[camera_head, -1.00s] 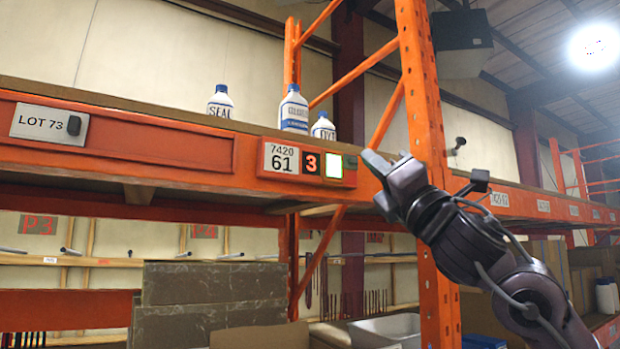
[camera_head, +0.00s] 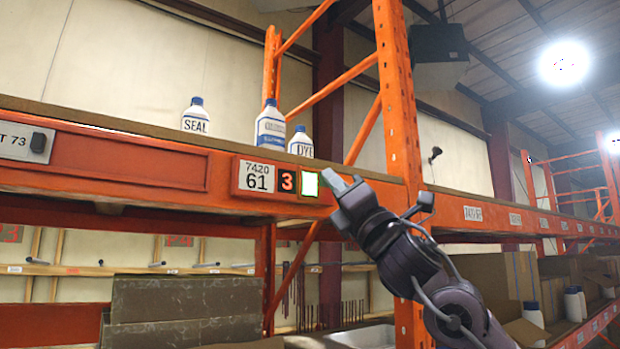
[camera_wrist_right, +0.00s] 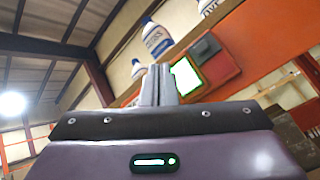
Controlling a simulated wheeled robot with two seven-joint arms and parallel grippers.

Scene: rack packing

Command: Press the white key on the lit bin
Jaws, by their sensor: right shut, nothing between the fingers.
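The red pick-light module (camera_head: 252,178) is on the orange shelf beam, with the label 7420 61 and a lit digit 3. Its white key (camera_head: 310,183) glows with a green edge at the module's right part. The key also shows in the right wrist view (camera_wrist_right: 185,77), just right of the fingers. My right gripper (camera_head: 332,181) is shut and empty, its tips close to the right of the key in the head view. I cannot tell whether they touch the module. My left gripper is not in view.
Bottles marked SEAL (camera_head: 195,117) and DYE (camera_head: 301,142), with another bottle (camera_head: 270,128) between them, stand on the shelf above. An orange upright (camera_head: 398,110) rises behind my right arm. Grey-brown boxes (camera_head: 185,310) sit below.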

